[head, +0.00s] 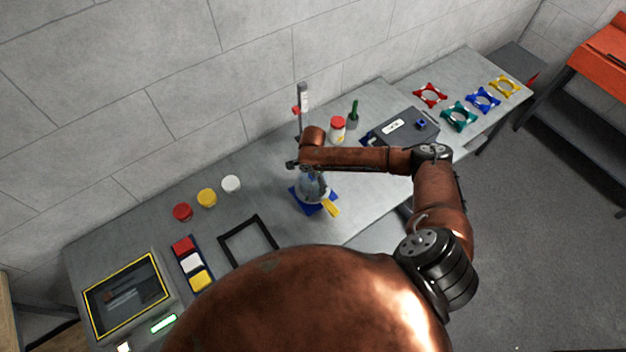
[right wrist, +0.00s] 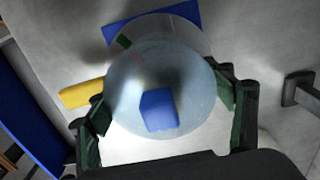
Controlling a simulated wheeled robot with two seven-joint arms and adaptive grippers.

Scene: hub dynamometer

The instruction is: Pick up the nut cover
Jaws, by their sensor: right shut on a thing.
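A clear, bluish rounded thing (head: 312,188) stands over a blue square base on the bench in the head view. It looks like a see-through dome or flask, and I cannot tell whether it is the nut cover. My right gripper (right wrist: 163,100) has its dark green fingers on both sides of this rounded thing (right wrist: 160,75) in the right wrist view, shut on it. A small blue block (right wrist: 159,110) shows on or through it. In the head view my right arm hides most of the gripper. My left gripper is not in view.
Red (head: 182,212), yellow (head: 207,198) and white (head: 231,184) round caps sit left of the base. A yellow piece (head: 331,208) juts from the base. A burette-like stand (head: 302,105), a red-lidded jar (head: 337,128) and a grey box (head: 405,127) stand behind.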

